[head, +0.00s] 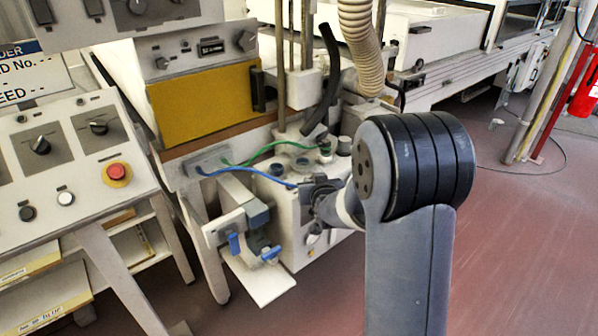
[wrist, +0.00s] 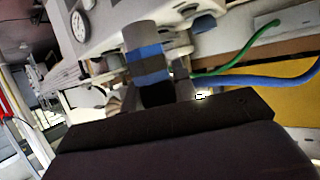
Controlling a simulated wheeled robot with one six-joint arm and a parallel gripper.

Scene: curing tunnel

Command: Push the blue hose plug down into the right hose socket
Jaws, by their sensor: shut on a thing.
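The blue hose plug (wrist: 148,65), a grey cylinder with a blue band, stands between my gripper's fingers (wrist: 165,92) in the wrist view. My gripper is shut on it. The blue hose (wrist: 270,80) runs off to the right there. In the head view the blue hose (head: 240,172) runs from the grey panel to my gripper (head: 308,190), beside the white box (head: 312,240); the plug itself is too small to make out. The right hose socket cannot be told apart from the round fittings on the box top (head: 303,163). Whether the plug touches a socket is unclear.
A green hose (head: 262,149) ends in a plug (head: 325,147) at the box top, close to my gripper. A black hose (head: 325,80) and a ribbed beige duct (head: 360,45) hang above. A bracket with blue clamps (head: 250,240) stands at the left. Open floor (head: 520,240) lies right.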

